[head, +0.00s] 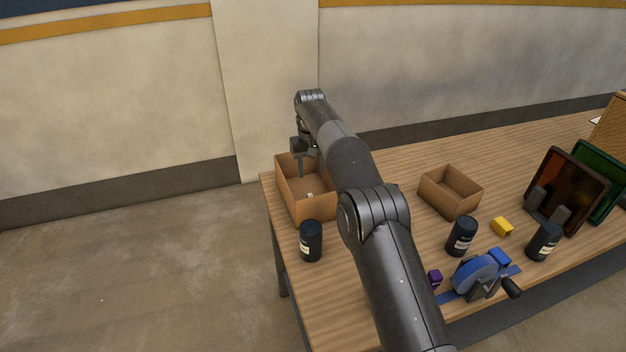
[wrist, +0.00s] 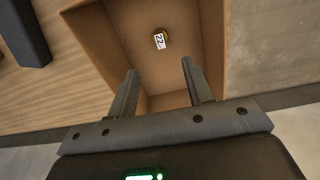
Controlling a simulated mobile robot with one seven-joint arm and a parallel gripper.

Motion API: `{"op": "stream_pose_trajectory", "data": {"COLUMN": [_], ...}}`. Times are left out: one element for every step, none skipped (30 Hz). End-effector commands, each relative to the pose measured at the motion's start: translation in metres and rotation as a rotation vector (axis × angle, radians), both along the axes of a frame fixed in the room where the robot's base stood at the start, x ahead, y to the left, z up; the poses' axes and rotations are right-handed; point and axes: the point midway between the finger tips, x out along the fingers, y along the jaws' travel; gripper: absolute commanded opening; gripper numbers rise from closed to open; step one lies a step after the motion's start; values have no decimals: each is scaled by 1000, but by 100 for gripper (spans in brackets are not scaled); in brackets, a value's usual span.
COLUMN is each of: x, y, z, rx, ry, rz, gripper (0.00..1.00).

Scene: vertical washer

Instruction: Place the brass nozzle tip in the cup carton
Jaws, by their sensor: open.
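My gripper (head: 303,168) is open and points down over the tall cardboard carton (head: 283,192) at the table's left end. In the wrist view its two fingers (wrist: 158,68) are apart with nothing between them. A small brass-coloured piece with a white label (wrist: 160,39) lies on the floor of this carton (wrist: 88,22), beyond the fingertips and apart from them. It looks like the nozzle tip. In the head view it shows only as a small pale spot (head: 309,195). I cannot tell from any marking which carton is the cup carton.
A lower open carton (head: 451,192) stands mid-table and looks empty. Black canisters (head: 311,241) (head: 462,237) (head: 543,241), a yellow block (head: 502,226), a blue clamp-like device (head: 477,275) and upright panels (head: 566,188) stand on the table. The wall is behind.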

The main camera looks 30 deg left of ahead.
Motion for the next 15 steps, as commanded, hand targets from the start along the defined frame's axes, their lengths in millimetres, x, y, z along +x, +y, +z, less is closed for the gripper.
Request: {"op": "stream_pose_trajectory", "data": {"x": [0, 0, 0, 0, 0, 0, 0, 0, 0, 0, 1, 2, 3, 5, 8], "y": [0, 0, 0, 0, 0, 0, 0, 0, 0, -1, -2, -5, -8, -13, -21], "z": [3, 4, 5, 5, 6, 6, 6, 6, 6, 7, 8, 12, 17, 23, 32], "rx": [0, 0, 0, -1, -1, -1, -1, -1, -1, 0, 1, 3, 5, 8, 12], "ry": [0, 0, 0, 1, 1, 1, 1, 1, 1, 0, -1, -3, -6, -10, -15], "rz": [0, 0, 0, 0, 0, 0, 0, 0, 0, -1, -3, -7, -11, -17, -27], "gripper": [46, 46, 46, 46, 46, 46, 46, 46, 46, 46, 46, 46, 46, 46, 46]}}
